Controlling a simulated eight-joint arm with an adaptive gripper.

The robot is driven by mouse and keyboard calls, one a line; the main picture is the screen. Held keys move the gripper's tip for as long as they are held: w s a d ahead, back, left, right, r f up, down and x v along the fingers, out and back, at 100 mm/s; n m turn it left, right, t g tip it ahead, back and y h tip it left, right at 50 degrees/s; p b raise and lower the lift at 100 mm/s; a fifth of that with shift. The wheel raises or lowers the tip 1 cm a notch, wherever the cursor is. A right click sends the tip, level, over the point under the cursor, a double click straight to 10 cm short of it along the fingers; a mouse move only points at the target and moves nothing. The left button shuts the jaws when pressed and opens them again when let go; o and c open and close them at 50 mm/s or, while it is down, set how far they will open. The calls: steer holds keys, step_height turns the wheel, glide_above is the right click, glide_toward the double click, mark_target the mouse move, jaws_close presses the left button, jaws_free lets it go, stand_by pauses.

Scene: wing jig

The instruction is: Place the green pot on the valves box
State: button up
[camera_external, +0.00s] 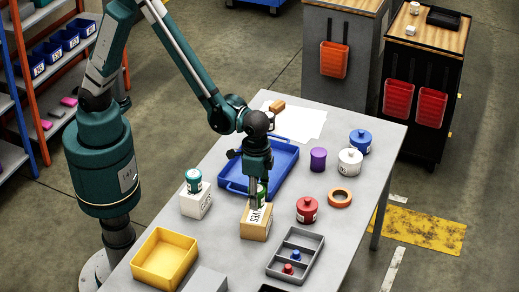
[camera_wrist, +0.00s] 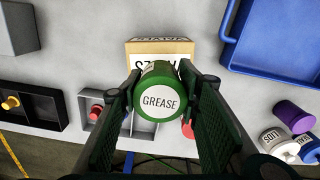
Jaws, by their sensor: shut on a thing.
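The green pot (camera_wrist: 160,100) has a round lid labelled GREASE and sits between the two fingers in the wrist view. My gripper (camera_wrist: 162,88) is shut on it. In the external view the green pot (camera_external: 262,191) is mostly hidden by my gripper (camera_external: 257,187). The valves box (camera_external: 257,222) is a tan box with a white label ending in "VES", directly below the pot near the table's middle. It also shows behind the pot in the wrist view (camera_wrist: 160,46). I cannot tell whether the pot touches the box top.
A blue tray (camera_external: 233,186) lies behind the box. A white box (camera_external: 196,204) with a teal pot (camera_external: 194,181) on top stands left. A yellow bin (camera_external: 165,259) and a grey divided tray (camera_external: 295,254) are in front. A red pot (camera_external: 307,209) stands right.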

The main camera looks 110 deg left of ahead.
steer(key=shift+f, duration=1.9)
steer(key=shift+f+b, duration=0.15)
steer(key=shift+b, duration=0.15)
steer(key=o, duration=0.9)
steer(key=shift+r, duration=0.25)
steer(key=shift+r+p, duration=0.55)
steer(key=shift+r, duration=5.4)
